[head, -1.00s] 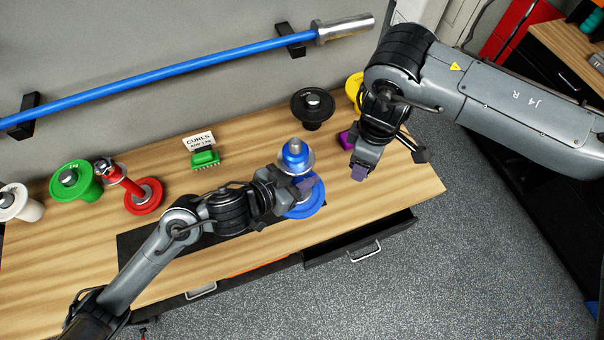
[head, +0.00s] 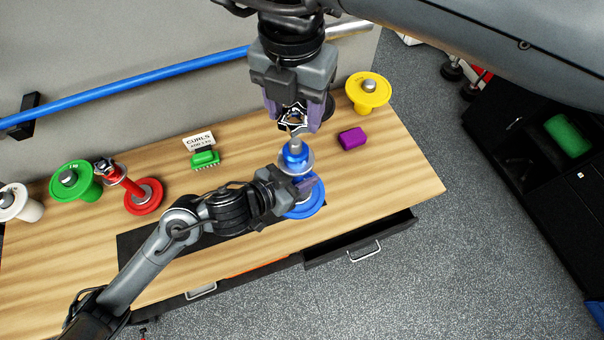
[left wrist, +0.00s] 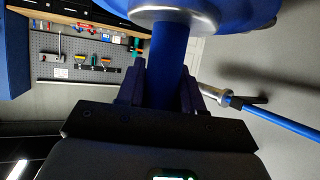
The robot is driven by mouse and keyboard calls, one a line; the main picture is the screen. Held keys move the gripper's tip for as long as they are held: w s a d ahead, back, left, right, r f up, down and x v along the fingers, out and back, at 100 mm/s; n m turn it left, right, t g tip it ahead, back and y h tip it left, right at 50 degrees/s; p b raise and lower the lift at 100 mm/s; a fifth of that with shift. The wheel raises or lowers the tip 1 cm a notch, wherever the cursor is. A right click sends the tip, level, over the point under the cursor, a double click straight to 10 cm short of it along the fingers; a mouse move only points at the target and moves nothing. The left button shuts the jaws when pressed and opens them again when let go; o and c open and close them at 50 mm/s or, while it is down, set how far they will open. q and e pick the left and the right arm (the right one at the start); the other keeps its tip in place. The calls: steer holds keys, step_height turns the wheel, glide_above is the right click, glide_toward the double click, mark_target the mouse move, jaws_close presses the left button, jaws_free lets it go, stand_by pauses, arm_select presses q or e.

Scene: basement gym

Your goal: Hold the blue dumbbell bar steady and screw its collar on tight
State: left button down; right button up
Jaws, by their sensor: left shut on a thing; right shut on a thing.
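The blue dumbbell bar (head: 294,161) stands upright near the right part of the bench, its bare silver end (head: 295,146) up and a blue plate (head: 303,208) at its foot. My left gripper (head: 301,184) is shut on the bar from the left. In the left wrist view the blue shaft (left wrist: 169,65) runs between its fingers, with a silver flange (left wrist: 180,15) beyond. My right gripper (head: 292,112) points down just above the bar's end. It is shut on a small star-shaped, dark and silver collar (head: 292,117), partly hidden between its fingers. Whether the collar touches the bar's end is unclear.
Yellow (head: 368,92), green (head: 75,180), white (head: 18,202) and red (head: 144,196) weights stand on the bench. A purple block (head: 352,138) lies right of the bar. A green piece (head: 205,159) sits by a sign (head: 199,142). A drawer (head: 360,240) hangs open in front.

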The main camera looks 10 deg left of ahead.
mark_target(295, 141)
steer(key=shift+r, duration=0.1)
stand_by(0.3)
steer(key=shift+f, duration=2)
steer(key=shift+a+f, duration=0.1)
steer(key=shift+f, duration=0.8)
steer(key=shift+f, duration=0.55)
